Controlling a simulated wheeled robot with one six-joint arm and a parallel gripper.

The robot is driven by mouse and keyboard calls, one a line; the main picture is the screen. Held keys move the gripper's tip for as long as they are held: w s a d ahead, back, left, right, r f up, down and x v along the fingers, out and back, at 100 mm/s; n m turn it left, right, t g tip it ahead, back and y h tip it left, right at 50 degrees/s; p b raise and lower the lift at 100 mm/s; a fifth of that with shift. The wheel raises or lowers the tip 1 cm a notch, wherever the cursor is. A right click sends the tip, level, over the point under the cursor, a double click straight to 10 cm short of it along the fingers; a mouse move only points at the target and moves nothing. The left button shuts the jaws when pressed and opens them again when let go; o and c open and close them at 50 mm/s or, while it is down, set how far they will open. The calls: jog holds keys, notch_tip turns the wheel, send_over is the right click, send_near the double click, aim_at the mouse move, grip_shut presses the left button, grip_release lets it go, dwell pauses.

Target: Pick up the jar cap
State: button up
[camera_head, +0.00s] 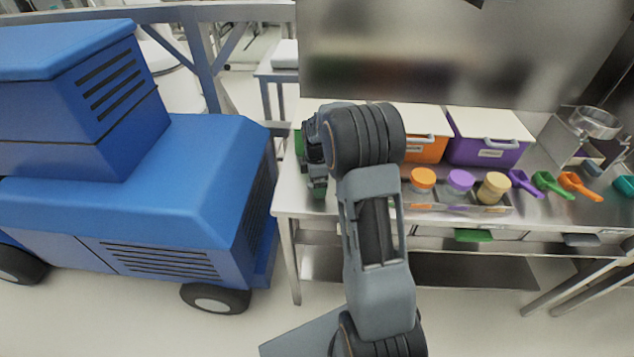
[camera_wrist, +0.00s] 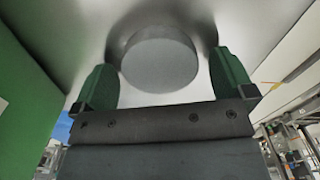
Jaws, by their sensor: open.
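A plain grey round jar cap (camera_wrist: 160,62) lies on the shiny metal tabletop in the wrist view. My gripper (camera_wrist: 164,78) is open, with one green finger on each side of the cap. A gap shows between the cap and each finger, so neither seems to touch it. In the head view my gripper (camera_head: 316,186) is low over the left end of the table, mostly behind my arm. The cap cannot be made out there.
A green bin (camera_wrist: 28,100) stands close by on the left in the wrist view. An orange bin (camera_head: 426,148) and a purple bin (camera_head: 487,152) stand behind jars with orange (camera_head: 422,178), purple (camera_head: 461,180) and yellowish lids. Coloured scoops lie right. A blue vehicle (camera_head: 190,180) stands left.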

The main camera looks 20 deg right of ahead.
jog(key=shift+c, duration=0.5)
jog(key=c, duration=0.9)
